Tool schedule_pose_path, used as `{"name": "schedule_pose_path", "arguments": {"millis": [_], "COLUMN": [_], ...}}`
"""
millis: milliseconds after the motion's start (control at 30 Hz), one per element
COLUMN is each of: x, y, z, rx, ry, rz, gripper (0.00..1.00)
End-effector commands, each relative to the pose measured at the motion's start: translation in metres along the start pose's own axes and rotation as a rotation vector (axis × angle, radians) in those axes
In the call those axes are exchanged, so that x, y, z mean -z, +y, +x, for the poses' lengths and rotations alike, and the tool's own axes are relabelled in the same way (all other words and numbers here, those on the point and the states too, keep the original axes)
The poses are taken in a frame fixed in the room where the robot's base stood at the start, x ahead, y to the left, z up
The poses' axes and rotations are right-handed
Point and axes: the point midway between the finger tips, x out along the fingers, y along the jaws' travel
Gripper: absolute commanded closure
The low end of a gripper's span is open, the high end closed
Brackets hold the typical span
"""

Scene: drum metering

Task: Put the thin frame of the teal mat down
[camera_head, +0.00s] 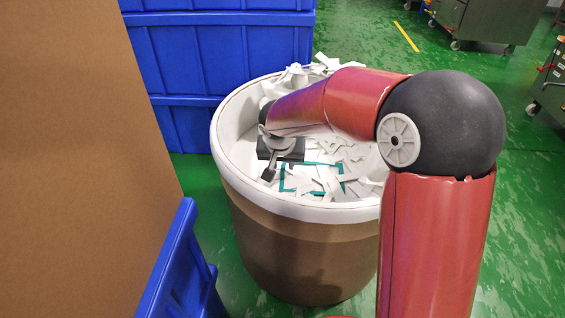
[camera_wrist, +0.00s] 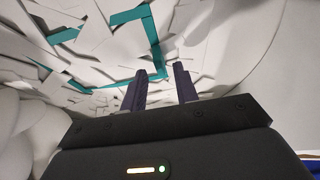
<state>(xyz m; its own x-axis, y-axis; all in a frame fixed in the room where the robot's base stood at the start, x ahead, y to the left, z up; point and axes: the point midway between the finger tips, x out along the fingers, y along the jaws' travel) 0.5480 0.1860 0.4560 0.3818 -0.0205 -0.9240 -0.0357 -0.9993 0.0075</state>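The thin teal frame (camera_head: 283,180) lies inside the drum among white scraps, some of which cover parts of its sides. In the wrist view the teal frame (camera_wrist: 152,35) shows as broken strips, with one corner close to my fingertips. My gripper (camera_head: 268,174) is down inside the drum at the frame's left side. In the wrist view my gripper (camera_wrist: 160,70) has its two dark fingers apart, with a clear gap and nothing visibly clamped between them. I cannot tell whether a fingertip touches the frame.
The round drum (camera_head: 300,212) has a white rim and brown side; white scraps (camera_head: 325,178) fill it and pile up at its back. Blue crates (camera_head: 215,55) stand behind, a blue bin (camera_head: 180,265) and brown panel (camera_head: 80,150) at left.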

Motion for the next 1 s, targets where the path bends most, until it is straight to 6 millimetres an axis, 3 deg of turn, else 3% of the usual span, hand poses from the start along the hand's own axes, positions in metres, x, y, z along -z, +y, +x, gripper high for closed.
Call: {"name": "schedule_pose_path", "arguments": {"millis": [400,600,833,933,1000], "x": [0.001,0.000,-0.001,-0.005,-0.013], "y": [-0.001,-0.001,0.002,0.017,0.039], "z": [-0.089,-0.110,-0.114,-0.126,-0.141], "rx": [0.002,0.002,0.000,-0.011,-0.026], "ry": [0.004,0.002,0.003,0.011,0.022], "rz": [0.000,-0.001,-0.001,-0.003,-0.006], "gripper": [0.70,0.70,0.70,0.70,0.70]}}
